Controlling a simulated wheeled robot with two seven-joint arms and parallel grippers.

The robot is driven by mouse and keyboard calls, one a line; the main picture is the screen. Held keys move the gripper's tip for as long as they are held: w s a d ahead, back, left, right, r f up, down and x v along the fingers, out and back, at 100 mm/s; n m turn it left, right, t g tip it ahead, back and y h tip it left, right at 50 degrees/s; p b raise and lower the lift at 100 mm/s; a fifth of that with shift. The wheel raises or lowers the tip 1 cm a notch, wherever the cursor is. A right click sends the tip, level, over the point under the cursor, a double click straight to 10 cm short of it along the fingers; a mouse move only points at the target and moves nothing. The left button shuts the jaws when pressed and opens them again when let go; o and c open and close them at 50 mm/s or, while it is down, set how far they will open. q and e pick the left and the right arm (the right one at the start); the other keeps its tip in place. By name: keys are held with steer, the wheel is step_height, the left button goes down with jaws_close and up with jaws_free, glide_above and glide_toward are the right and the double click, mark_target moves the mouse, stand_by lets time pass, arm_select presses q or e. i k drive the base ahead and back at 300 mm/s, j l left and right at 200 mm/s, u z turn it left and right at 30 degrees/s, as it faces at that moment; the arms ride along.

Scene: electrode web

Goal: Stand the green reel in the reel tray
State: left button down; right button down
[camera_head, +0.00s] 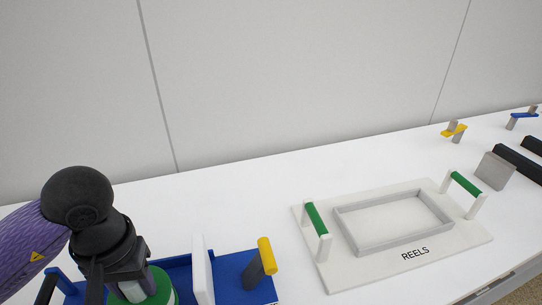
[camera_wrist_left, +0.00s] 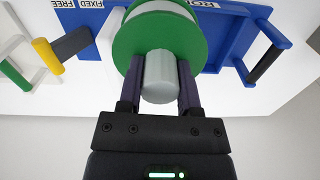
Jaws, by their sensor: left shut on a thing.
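The green reel (camera_wrist_left: 125,45) has a green flange and a pale grey core end, and fills the top middle of the left wrist view. In the head view a green edge of it (camera_head: 163,289) shows under my left gripper (camera_head: 134,290). In the left wrist view my left gripper (camera_wrist_left: 160,85) is shut on the pale core end, one dark finger on each side. The reel tray (camera_head: 345,263), a white board marked REELS with a raised grey rectangular rim and green handles, lies to the right, its frame empty. My right gripper is not in view.
A blue fixture (camera_head: 235,285) with a white upright plate (camera_head: 203,270) and a yellow-topped handle (camera_head: 266,256) stands beside the reel. A grey block (camera_head: 495,171) and dark bars (camera_head: 520,163) lie at the far right. White table is clear behind the tray.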

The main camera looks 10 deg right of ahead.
mark_target(391, 222)
steer(key=l+z, duration=0.35)
steer(key=i+l+z, duration=0.2)
steer(key=l+z, duration=0.15)
steer(key=i+l+z, duration=0.15)
steer(key=l+z, duration=0.2)
steer(key=i+l+z, duration=0.35)
steer(key=k+l, duration=0.1)
